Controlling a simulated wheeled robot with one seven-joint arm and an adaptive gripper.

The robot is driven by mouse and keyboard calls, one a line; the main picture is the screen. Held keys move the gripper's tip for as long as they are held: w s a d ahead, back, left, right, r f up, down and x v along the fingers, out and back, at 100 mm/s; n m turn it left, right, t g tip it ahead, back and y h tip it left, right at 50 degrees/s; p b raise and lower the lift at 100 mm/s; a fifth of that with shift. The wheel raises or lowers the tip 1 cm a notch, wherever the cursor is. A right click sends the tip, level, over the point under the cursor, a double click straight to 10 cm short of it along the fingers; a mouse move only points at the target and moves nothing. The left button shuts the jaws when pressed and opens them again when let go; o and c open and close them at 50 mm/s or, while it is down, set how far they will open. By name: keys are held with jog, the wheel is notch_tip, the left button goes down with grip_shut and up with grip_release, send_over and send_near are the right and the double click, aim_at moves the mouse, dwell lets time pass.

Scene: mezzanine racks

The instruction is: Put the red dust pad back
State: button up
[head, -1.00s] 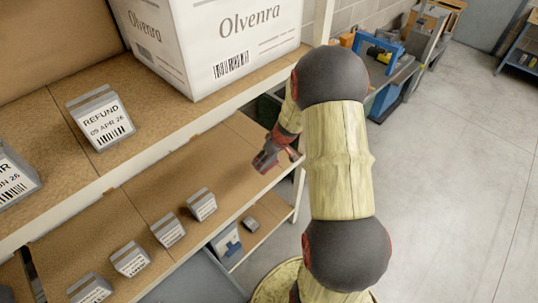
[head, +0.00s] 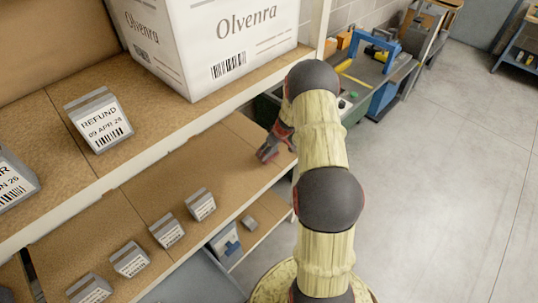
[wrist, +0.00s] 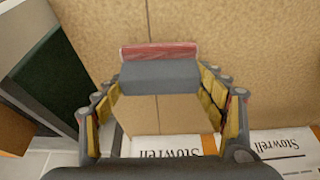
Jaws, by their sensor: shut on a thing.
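The red dust pad (wrist: 159,51) shows in the wrist view as a dull red strip on a dark grey block. My gripper (wrist: 160,78) has its yellow-lined fingers on both sides of the grey block and is shut on it. In the head view my gripper (head: 268,153) is over the far right part of the lower shelf (head: 185,165), below the upper shelf's edge. The pad cannot be told apart there. I cannot tell whether the pad touches the tan board in front of it.
A white Olvenra box (head: 215,45) stands on the upper shelf with grey label blocks (head: 98,120). Smaller label blocks (head: 168,231) line the lower shelf's front. Stowrell cartons (wrist: 172,146) show below my fingers. A dark green panel (wrist: 65,80) is at left. The floor at right is clear.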

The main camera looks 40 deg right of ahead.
aim_at(269, 154)
jog(key=shift+w+d+f, duration=0.1)
jog(key=shift+d+f, duration=0.05)
jog(key=shift+f, duration=1.65)
jog(key=shift+f+b, duration=0.2)
jog(key=shift+b, duration=0.15)
jog(key=o, duration=1)
jog(key=shift+r, duration=0.1)
jog(key=p+v, duration=0.1)
jog(key=v, duration=1.1)
jog(key=shift+r, duration=0.15)
